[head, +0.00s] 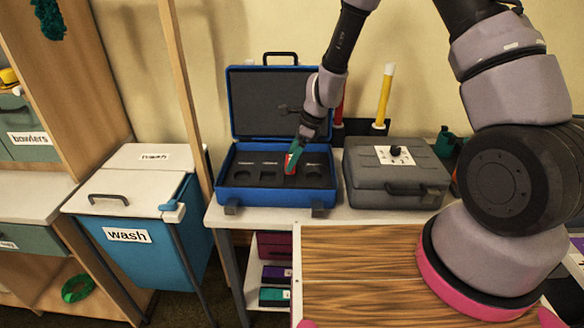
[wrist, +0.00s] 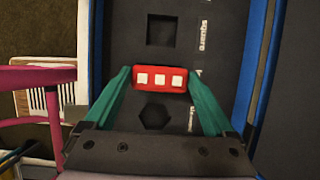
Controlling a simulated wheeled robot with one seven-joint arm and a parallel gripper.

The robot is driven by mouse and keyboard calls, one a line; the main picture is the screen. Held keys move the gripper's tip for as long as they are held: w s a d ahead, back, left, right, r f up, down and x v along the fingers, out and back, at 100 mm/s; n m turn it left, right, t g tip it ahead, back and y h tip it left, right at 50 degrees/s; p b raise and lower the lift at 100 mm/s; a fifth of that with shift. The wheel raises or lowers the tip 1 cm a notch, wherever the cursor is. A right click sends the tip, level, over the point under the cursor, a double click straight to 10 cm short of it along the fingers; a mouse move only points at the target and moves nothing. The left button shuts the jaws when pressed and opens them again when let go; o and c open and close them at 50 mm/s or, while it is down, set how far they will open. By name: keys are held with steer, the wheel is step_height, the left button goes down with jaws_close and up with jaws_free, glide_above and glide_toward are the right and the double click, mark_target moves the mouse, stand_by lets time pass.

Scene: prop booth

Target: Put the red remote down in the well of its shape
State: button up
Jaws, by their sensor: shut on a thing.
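The red remote (wrist: 160,79), with three pale square buttons, is held crosswise between the two teal fingers of my gripper (head: 293,158). My gripper is shut on it, over the dark foam of the open blue case (head: 262,207). In the wrist view, a square well (wrist: 162,30) lies above the remote and a six-sided well (wrist: 155,117) lies below it. The foam directly under the remote is hidden, so I cannot tell whether a well of its shape is there or whether the remote touches the foam.
The case lid (head: 268,100) stands open behind. A closed grey case (head: 390,180) stands to the right on the same white table. A blue wash bin (head: 140,240) is at the left. A wood-topped surface (head: 360,270) is in front.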

steer(key=shift+f, duration=1.95)
steer(key=shift+f, duration=0.3)
steer(key=o, duration=1.2)
steer(key=shift+r, duration=0.1)
